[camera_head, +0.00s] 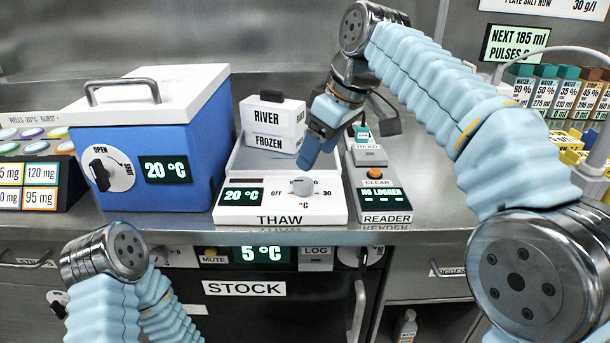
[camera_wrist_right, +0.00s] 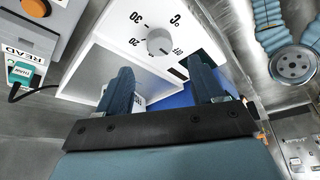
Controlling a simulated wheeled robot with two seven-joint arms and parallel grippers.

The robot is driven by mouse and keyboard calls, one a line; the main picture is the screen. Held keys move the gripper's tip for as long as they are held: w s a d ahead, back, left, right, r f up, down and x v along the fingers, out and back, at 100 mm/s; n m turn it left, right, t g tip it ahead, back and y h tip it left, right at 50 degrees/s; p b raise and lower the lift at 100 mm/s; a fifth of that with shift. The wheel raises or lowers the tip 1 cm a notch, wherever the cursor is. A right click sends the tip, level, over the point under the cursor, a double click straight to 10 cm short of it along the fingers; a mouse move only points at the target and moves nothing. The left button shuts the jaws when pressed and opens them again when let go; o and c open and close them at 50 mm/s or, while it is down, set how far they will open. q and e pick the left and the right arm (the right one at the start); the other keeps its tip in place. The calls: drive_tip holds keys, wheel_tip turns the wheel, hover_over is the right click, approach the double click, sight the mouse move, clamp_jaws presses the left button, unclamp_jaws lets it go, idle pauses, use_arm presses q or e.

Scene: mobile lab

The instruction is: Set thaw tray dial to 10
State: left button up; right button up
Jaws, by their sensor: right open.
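The white thaw tray (camera_head: 335,210) stands on the steel bench, with "THAW" on its front edge and a display (camera_head: 243,195) reading 20 °C. Its grey dial (camera_head: 302,186) sits on the front panel between "OFF" and "30"; it also shows in the right wrist view (camera_wrist_right: 160,42). My right gripper (camera_head: 308,158) is just behind and above the dial in the head view, apart from it. In the right wrist view its two fingers (camera_wrist_right: 162,80) are spread with nothing between them. My left arm shows at lower left, but its gripper is out of view.
A box labelled "RIVER FROZEN" (camera_head: 272,124) stands at the back of the tray. The blue cooler (camera_head: 188,135) is close on the left. The reader (camera_head: 385,200), with an orange button (camera_head: 375,173), stands close on the right. Bottles (camera_head: 545,90) are at far right.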

sight(303, 181)
drive_tip(key=x, duration=0.8)
drive_tip(key=shift+b, duration=0.4)
drive_tip(key=c, duration=1.1)
drive_tip(key=shift+o, duration=0.2)
drive_tip(key=shift+r+m, duration=0.1)
drive_tip(key=shift+m, duration=0.2)
drive_tip(key=m, duration=0.2)
drive_tip(key=m+t+h, duration=0.1)
drive_tip(key=m, duration=0.1)
drive_tip(key=shift+a+m+t+p, duration=0.15)
drive_tip(key=shift+m+t+p, duration=0.15)
drive_tip(key=shift+m+p, duration=0.1)
drive_tip(key=m+h, duration=0.1)
drive_tip(key=m, duration=0.2)
drive_tip(key=m+h, duration=0.1)
drive_tip(key=m, duration=0.2)
drive_tip(key=shift+t+h, duration=0.3)
drive_tip(key=shift+h, duration=0.1)
drive_tip(key=shift+m, duration=0.3)
